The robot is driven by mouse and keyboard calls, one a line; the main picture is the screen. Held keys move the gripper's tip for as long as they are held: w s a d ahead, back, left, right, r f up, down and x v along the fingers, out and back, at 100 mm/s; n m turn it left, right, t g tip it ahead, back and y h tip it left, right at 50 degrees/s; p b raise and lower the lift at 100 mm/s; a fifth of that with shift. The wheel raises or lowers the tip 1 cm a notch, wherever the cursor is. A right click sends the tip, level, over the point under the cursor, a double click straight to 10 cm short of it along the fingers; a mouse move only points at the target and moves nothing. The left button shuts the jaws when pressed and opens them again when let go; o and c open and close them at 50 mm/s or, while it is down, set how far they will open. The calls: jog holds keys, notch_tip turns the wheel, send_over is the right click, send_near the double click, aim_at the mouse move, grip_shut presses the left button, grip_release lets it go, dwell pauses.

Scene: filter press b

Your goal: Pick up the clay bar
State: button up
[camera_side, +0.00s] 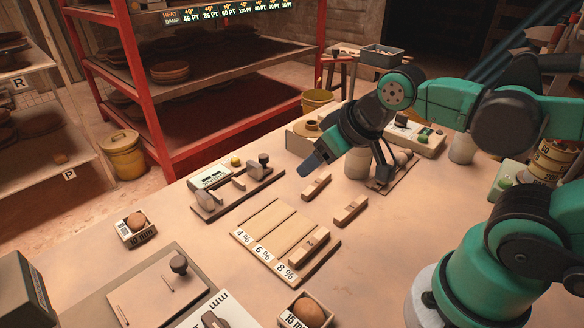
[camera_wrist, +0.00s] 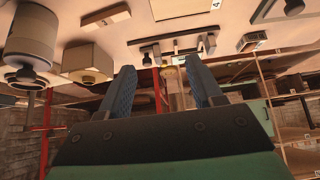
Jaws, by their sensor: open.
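Two tan clay bars lie on the table below my gripper in the side view, one farther back (camera_side: 316,186) and one nearer the front (camera_side: 350,208). A third bar (camera_side: 309,245) lies on the slatted wooden tray (camera_side: 262,225), in the row marked 8 %. My gripper (camera_side: 314,163) is in the air above and behind the loose bars. In the wrist view its two blue fingers (camera_wrist: 162,70) stand apart with nothing between them.
A device with knobs and posts (camera_side: 238,190) stands left of the bars. A cylinder and dark stand (camera_side: 384,180) are close to the right. Boxes with round lumps (camera_side: 137,226) and a flat board (camera_side: 157,290) lie toward the front. A red shelf rack (camera_side: 150,110) stands behind.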

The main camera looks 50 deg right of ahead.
jog(key=m+g, duration=0.7)
jog(key=m, duration=1)
send_over(352, 207)
jog(key=f, duration=0.7)
jog(key=shift+w+a+f, duration=0.1)
jog(key=shift+w+a, duration=0.15)
jog(key=shift+w, duration=0.05)
jog(key=shift+s+d+f+m, duration=0.3)
jog(key=shift+f+m, duration=0.15)
jog(key=shift+m, duration=0.25)
jog(key=shift+f, duration=2.75)
grip_shut()
